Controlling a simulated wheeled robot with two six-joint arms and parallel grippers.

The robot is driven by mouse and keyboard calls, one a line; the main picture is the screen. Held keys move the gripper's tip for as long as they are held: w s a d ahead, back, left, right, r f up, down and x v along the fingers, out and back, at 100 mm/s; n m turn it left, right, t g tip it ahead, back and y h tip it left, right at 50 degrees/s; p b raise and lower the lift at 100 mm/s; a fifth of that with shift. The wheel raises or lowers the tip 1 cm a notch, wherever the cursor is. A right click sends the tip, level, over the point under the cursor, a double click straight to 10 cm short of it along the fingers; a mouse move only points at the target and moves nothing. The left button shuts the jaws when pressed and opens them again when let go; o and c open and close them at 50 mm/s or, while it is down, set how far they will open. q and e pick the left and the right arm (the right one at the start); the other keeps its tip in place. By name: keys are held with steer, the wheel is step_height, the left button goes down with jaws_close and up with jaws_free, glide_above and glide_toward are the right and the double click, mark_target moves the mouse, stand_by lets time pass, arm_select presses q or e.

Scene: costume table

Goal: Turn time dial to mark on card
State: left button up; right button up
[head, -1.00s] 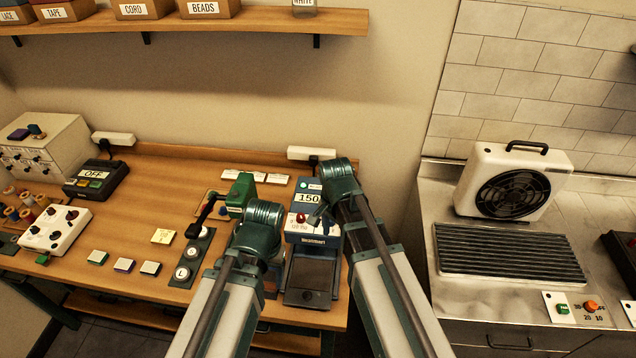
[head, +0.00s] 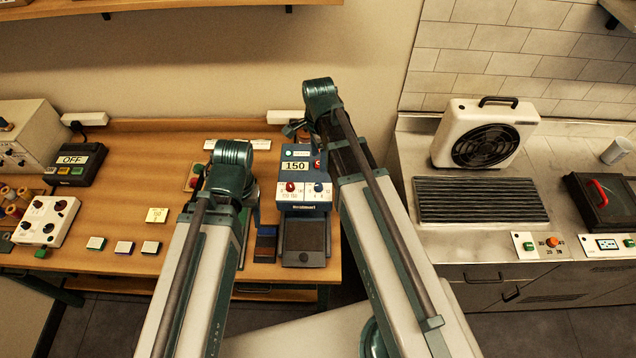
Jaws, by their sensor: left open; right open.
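The blue press (head: 290,208) stands at the bench's right end, its display reading 150. On its white front panel are a red knob (head: 291,188) and a blue knob (head: 318,188) with small numbers; the blue knob's range includes 8 and 10. Its pointer is too small to read. A yellow card (head: 157,215) lies left on the bench, showing 150 and a smaller blurred line. My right gripper (head: 294,131) is open above the press's top edge, apart from the knobs. My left gripper (head: 232,160) is left of the press, fingers mostly hidden by its wrist.
A dark box reading OFF (head: 77,163) and a white control box (head: 46,221) stand at the left. Several small tiles lie along the front edge. The steel counter at right holds a white fan (head: 484,135) and a dark grille (head: 481,200).

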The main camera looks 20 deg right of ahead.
mark_target(318, 185)
step_height(318, 185, down, 13)
steer(key=b, duration=1.2)
steer(key=shift+r, duration=0.1)
jaws_close()
